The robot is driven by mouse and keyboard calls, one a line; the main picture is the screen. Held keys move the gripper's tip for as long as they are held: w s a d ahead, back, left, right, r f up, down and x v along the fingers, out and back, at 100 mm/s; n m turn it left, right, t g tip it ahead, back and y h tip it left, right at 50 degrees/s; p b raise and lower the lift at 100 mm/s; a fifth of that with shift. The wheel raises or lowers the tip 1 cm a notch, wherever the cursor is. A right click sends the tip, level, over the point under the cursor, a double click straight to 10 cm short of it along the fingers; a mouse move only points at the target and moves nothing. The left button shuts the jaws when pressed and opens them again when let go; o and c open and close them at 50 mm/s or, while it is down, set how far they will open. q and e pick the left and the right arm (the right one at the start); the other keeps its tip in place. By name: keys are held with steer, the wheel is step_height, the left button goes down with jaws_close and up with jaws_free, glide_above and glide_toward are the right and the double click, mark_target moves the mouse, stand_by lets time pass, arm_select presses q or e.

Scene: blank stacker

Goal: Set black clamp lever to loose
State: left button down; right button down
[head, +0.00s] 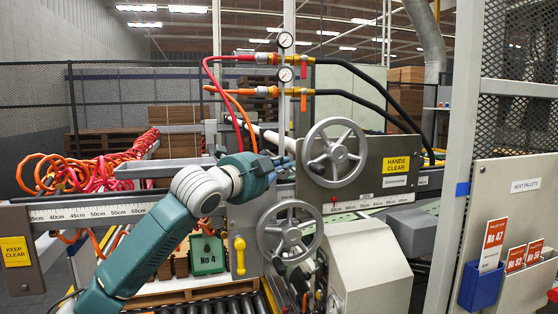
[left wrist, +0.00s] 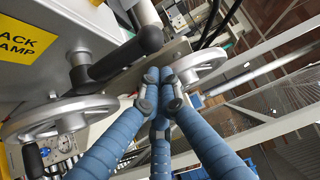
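In the left wrist view a thick black lever (left wrist: 116,62) runs from a pivot on a grey panel up and right to a rounded end. Beside it is a partly cut-off yellow label (left wrist: 26,42) reading "ACK" and "AMP". My left gripper (left wrist: 160,92) has its blue fingers drawn together, with nothing seen between them. Its tips show just below the lever's rounded end, apart from it in the picture; the depth gap is unclear. In the head view my left gripper (head: 286,165) is between two handwheels, and I cannot make out the lever there. My right gripper is not in view.
The upper handwheel (head: 334,153) and lower handwheel (head: 290,232) stand close to my left gripper. A yellow lever (head: 240,256) is below my left arm. Black hoses (head: 372,72) arch above, and a mesh post (head: 453,160) stands right.

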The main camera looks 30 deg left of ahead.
arm_select(q)
steer(key=shift+s+a, duration=1)
steer(key=shift+a, duration=0.05)
